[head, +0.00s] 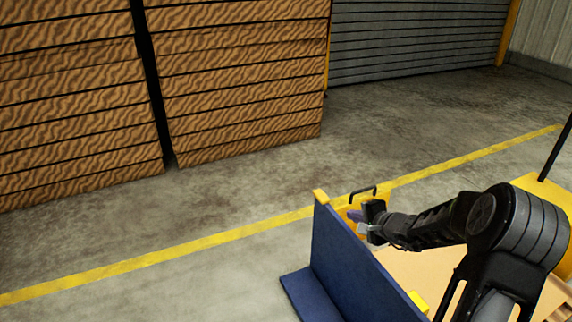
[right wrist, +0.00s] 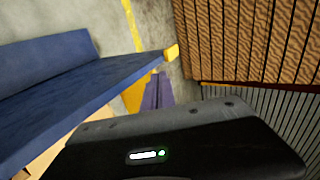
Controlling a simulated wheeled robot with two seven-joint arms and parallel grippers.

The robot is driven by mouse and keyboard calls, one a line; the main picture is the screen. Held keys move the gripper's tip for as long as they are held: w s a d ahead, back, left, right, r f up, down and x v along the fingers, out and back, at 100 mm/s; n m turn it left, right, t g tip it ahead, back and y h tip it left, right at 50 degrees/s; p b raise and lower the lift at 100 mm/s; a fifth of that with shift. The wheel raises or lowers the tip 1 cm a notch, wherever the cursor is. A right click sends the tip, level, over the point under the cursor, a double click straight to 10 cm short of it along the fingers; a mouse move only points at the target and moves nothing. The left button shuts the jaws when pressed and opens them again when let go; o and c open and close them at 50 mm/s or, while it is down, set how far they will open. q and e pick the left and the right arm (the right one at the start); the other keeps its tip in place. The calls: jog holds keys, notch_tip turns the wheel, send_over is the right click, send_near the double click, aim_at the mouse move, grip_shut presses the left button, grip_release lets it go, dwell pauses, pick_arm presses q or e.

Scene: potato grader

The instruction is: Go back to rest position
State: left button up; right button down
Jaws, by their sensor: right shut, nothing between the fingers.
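My right gripper (head: 355,216) is at the end of my black right arm, which comes in from the right in the head view. It is over the yellow and tan machine, just beyond a blue panel. Its purple fingers are shut with nothing between them. They also show in the right wrist view (right wrist: 157,92), partly hidden by the dark gripper housing. My left gripper is not in the head view.
The blue panel (head: 345,262) with yellow ends stands close to my right gripper. A dark handle (head: 362,191) is behind it. Stacked wooden crates (head: 240,80) stand at the back left. A grey shutter (head: 415,40) is behind. The concrete floor with a yellow line (head: 150,262) is clear.

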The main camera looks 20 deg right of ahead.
jog(key=s+a+f+n+g+y, duration=0.2)
jog(key=s+a+f+g, duration=0.15)
jog(key=a+f, duration=0.55)
jog(key=s+a+f+n+g+y, duration=0.2)
jog(key=s+a+f+n+g, duration=0.15)
jog(key=a+f, duration=0.55)
jog(key=s+a+f+n+g, duration=0.2)
jog(key=s+a+f+n, duration=0.25)
jog(key=s+a, duration=0.6)
jog(key=s+a+f+n+g, duration=0.2)
jog(key=s+a+f+n, duration=0.3)
jog(key=s+a, duration=0.6)
pick_arm(q)
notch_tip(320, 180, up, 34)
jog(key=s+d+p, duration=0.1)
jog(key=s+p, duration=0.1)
jog(key=p, duration=3.1)
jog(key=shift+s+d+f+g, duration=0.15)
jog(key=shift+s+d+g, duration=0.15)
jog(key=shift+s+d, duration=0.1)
pick_arm(e)
jog(key=a+r+n, duration=0.1)
jog(key=a+r, duration=0.2)
jog(key=r, duration=3.1)
jog(key=shift+s+r, duration=0.2)
jog(key=shift+s, duration=0.25)
jog(key=shift+a, duration=0.1)
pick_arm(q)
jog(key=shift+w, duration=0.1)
